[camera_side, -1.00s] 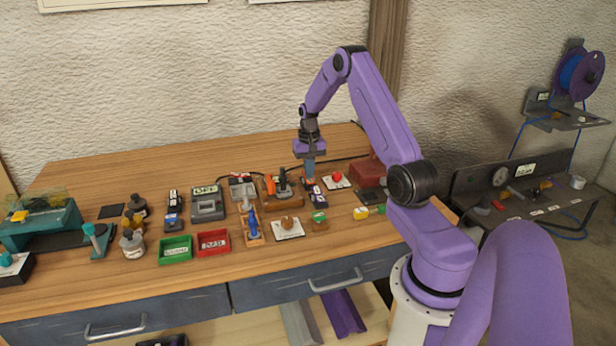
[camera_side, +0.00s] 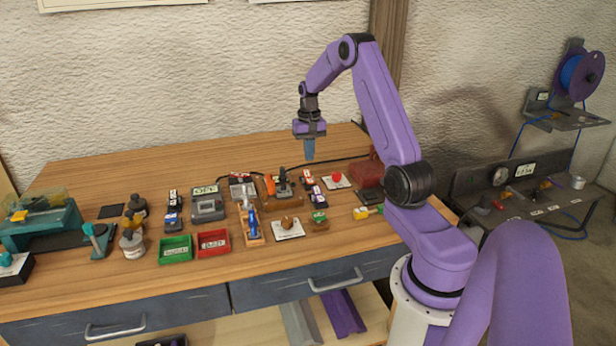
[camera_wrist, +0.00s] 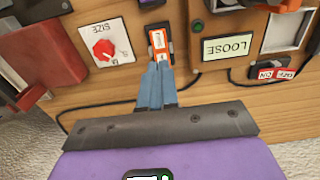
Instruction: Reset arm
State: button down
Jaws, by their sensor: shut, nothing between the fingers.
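My gripper (camera_side: 309,156) is shut and empty, its blue fingers pointing down in the air above the back of the wooden bench (camera_side: 130,165). In the wrist view the fingertips (camera_wrist: 158,70) are together. Just past them in that view is a small dark switch with an orange and white label (camera_wrist: 159,40); it also shows in the side view (camera_side: 313,188), below my gripper. The fingers look clear of it.
A red SIZE dial (camera_wrist: 104,50), a LOOSE display (camera_wrist: 228,47) and a labelled switch (camera_wrist: 276,73) surround the spot. A red box (camera_side: 368,172), green tray (camera_side: 175,249) and red tray (camera_side: 213,243) stand on the bench. The bench's back left is clear.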

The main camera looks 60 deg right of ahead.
jog(key=shift+r, duration=0.1)
jog(key=s+a+r+n, duration=0.1)
jog(key=a+r+n, duration=0.2)
jog(key=a, duration=0.7)
jog(key=a+r+n, duration=0.2)
jog(key=a+n, duration=0.1)
jog(key=a, duration=0.6)
jog(key=s+a+r+n, duration=0.1)
jog(key=a+r+n, duration=0.2)
jog(key=a, duration=0.7)
jog(key=s+a+r+n, duration=0.2)
jog(key=s+a+n, duration=0.5)
jog(key=s+a, duration=0.5)
jog(key=s+d+f+n, duration=0.1)
jog(key=s+n, duration=0.4)
jog(key=s, duration=0.9)
jog(key=shift+s+f+n, duration=0.15)
jog(key=shift+f+n, duration=0.15)
jog(key=shift+f, duration=0.1)
